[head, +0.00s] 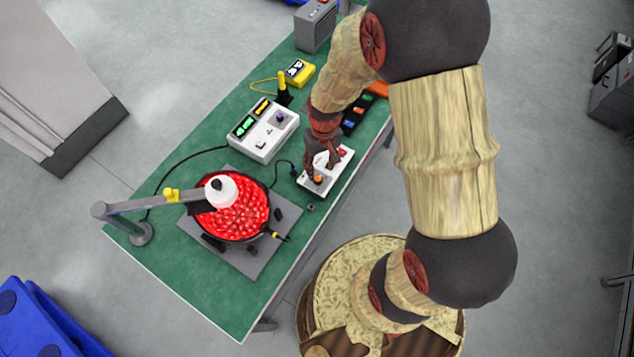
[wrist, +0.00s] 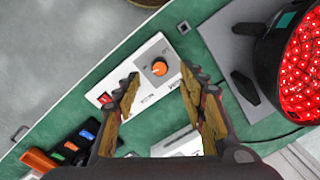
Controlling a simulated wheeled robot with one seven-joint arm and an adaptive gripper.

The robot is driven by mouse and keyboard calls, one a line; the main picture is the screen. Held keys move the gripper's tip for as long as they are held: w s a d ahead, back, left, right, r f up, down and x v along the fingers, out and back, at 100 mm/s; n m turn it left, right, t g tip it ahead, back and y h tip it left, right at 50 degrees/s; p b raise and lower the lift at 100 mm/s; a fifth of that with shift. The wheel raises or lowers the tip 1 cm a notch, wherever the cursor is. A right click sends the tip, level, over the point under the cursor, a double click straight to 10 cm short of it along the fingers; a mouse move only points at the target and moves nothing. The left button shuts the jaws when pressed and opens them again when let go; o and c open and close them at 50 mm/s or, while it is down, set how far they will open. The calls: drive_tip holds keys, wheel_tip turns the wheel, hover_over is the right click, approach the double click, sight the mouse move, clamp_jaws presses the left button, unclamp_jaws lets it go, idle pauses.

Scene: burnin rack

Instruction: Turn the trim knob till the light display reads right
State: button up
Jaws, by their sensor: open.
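The trim knob is orange (wrist: 160,68) and sits on a white control box (wrist: 152,42); it also shows in the head view (head: 318,179). My gripper (wrist: 162,80) is open and empty above the box, its fingertips on either side of the knob's near side and apart from it. In the head view my gripper (head: 321,167) points down over the box. A round lamp (head: 236,208) glows red with many small lights; part shows in the wrist view (wrist: 300,70). A white meter box (head: 264,138) has a green and an amber readout, too small to read.
A grey base plate (head: 285,215) lies under the lamp, with a lamp-side arm (head: 150,205) at left. Dark bins with coloured parts (wrist: 72,143), a yellow device (head: 299,72) and a grey box (head: 315,27) stand on the green table (head: 150,225). Cables cross the table.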

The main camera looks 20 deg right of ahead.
sight(318, 178)
drive_tip(key=shift+w, duration=0.25)
wheel_tip(318, 178, down, 8)
drive_tip(key=shift+w+a+r+b, duration=0.15)
drive_tip(key=shift+r+b, duration=0.05)
drive_tip(key=shift+b, duration=0.55)
drive_tip(key=shift+c, duration=1.1)
drive_tip(key=c, duration=0.7)
clamp_jaws()
